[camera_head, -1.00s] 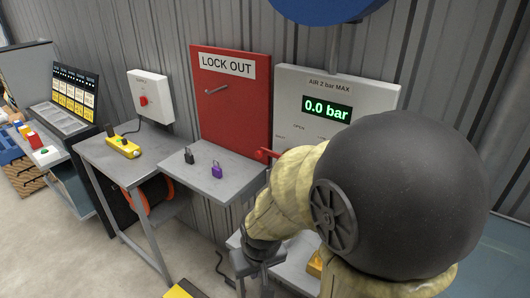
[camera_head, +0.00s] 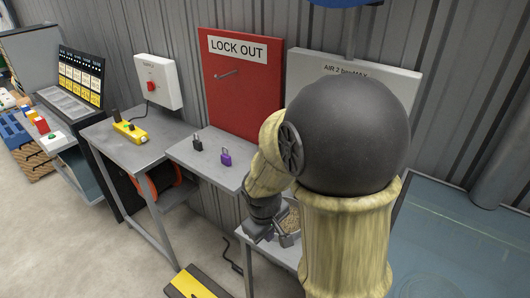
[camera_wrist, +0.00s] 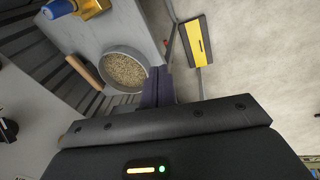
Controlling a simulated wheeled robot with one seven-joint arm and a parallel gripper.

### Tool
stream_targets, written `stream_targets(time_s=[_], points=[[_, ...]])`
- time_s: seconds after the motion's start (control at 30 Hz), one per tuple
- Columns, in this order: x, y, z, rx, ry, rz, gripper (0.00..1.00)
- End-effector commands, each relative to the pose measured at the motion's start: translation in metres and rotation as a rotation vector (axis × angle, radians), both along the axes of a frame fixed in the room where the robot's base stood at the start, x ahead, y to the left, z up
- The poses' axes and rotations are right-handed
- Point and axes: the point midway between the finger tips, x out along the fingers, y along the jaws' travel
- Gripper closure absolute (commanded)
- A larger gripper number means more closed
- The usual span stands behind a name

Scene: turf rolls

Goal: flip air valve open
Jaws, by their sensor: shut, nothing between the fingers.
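The grey air panel (camera_head: 315,65) stands on the wall, its top edge and part of the heading showing. My gripper (camera_wrist: 158,72) is shut and empty in the wrist view, pointing down over the table edge beside a round pan of grain (camera_wrist: 125,70). The pan also shows in the head view (camera_head: 290,222), just right of my dark wrist.
A red lock-out board (camera_head: 240,85) hangs left of the panel. A black padlock (camera_head: 198,144) and a purple padlock (camera_head: 225,157) stand on the shelf below it. A yellow-and-black floor piece (camera_wrist: 195,40) lies below. A brass piece (camera_wrist: 92,8) sits near the pan.

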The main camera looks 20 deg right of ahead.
Motion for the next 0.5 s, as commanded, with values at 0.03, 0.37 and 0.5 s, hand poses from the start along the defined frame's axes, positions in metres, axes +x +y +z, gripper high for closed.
stream_targets(time_s=[0.03, 0.37, 0.5], points=[[0.02, -0.006, -0.008, -0.072, 0.034, 0.111, 1.0], [0.156, -0.054, -0.031, -0.669, 0.293, 0.832, 1.0], [0.222, -0.057, -0.028, -0.973, 0.427, 1.094, 1.0]])
